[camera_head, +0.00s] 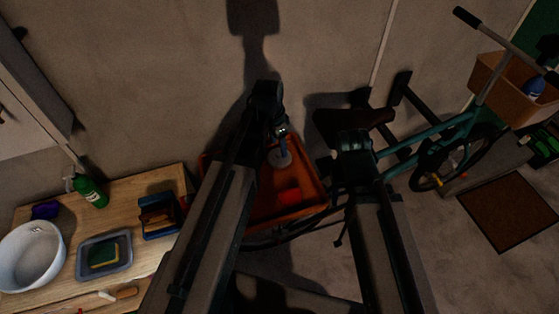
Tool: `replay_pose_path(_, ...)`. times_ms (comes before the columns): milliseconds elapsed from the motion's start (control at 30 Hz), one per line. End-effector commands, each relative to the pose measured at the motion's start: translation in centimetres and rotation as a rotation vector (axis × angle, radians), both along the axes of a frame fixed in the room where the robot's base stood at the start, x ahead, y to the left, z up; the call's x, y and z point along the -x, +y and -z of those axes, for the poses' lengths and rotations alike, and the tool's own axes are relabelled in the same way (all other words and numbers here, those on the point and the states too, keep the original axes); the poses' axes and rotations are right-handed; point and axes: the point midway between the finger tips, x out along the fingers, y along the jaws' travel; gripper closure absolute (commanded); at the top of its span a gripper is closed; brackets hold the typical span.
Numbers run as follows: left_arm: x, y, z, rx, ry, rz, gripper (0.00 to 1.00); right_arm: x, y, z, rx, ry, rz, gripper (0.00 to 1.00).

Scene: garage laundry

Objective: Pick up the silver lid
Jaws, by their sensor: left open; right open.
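A small pale grey disc, which looks like the silver lid (279,158), lies in the orange-red tray (312,204) in the middle of the head view. My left gripper (281,132) is at the end of the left arm, just above the disc in the picture. It is open, and I cannot tell whether it touches the disc. A dark bluish upright shape between them partly covers the disc. My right gripper (353,147) is open, to the right of the tray. My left arm hides the tray's left part.
A red piece (290,196) lies in the tray. At left, a wooden table (150,190) holds a white bucket (31,256), a green bottle (90,191), a grey tray with a sponge (104,257) and a blue box (159,217). A teal bicycle (425,150) stands at right.

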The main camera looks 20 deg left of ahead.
Motion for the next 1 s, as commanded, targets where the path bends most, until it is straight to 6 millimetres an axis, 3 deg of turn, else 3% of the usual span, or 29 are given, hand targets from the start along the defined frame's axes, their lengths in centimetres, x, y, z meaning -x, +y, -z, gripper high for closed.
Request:
replay_pose_path(33,0.0,0.0,1.2,0.0,0.0,0.0,0.31,0.0,0.0,1.2,0.0,0.0,-0.001,0.5)
replay_pose_path(233,-0.2,-0.1,3.7,0.0,0.0,0.0,0.31,0.0,0.0,3.7,0.0,0.0,0.0,0.5)
replay_pose_path(567,-0.2,-0.2,4.0,0.0,0.0,0.0,0.31,0.0,0.0,4.0,0.0,0.0,0.001,0.5)
replay_pose_path(967,-0.2,-0.1,4.0,0.0,0.0,0.0,0.99,0.0,0.0,4.0,0.0,0.0,0.001,0.5)
replay_pose_path(1000,-0.2,-0.1,4.0,0.0,0.0,0.0,1.0,0.0,0.0,4.0,0.0,0.0,0.001,0.5)
